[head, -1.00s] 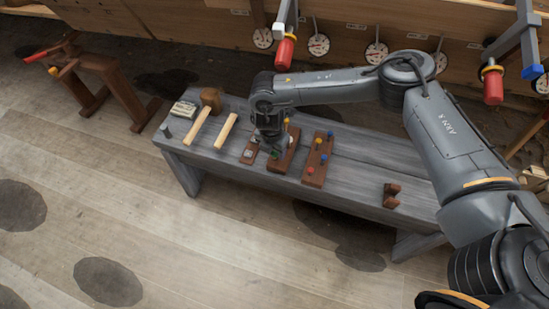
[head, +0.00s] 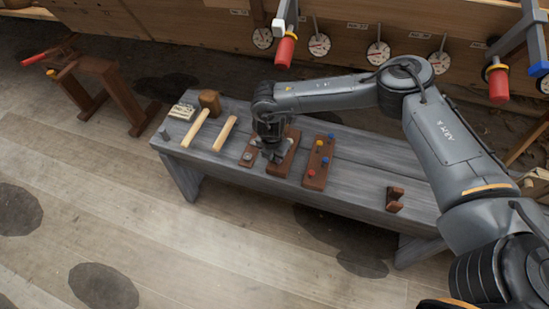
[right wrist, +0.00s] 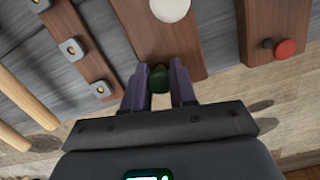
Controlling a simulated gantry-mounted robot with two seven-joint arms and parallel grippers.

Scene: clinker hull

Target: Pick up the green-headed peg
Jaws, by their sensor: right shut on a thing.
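The green-headed peg (right wrist: 158,80) shows in the right wrist view between my right gripper's fingers, at the end of a brown wooden block (right wrist: 155,35). My right gripper (right wrist: 158,88) is shut on the green head. Whether the peg's shaft is still in the block cannot be seen. In the head view my right gripper (head: 272,155) points down over the block (head: 284,158) on the grey bench, and it hides the peg. My left gripper is not in view.
A second block (head: 318,165) with red, yellow and blue pegs stands to the right. A white peg head (right wrist: 170,8) is on the same block.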

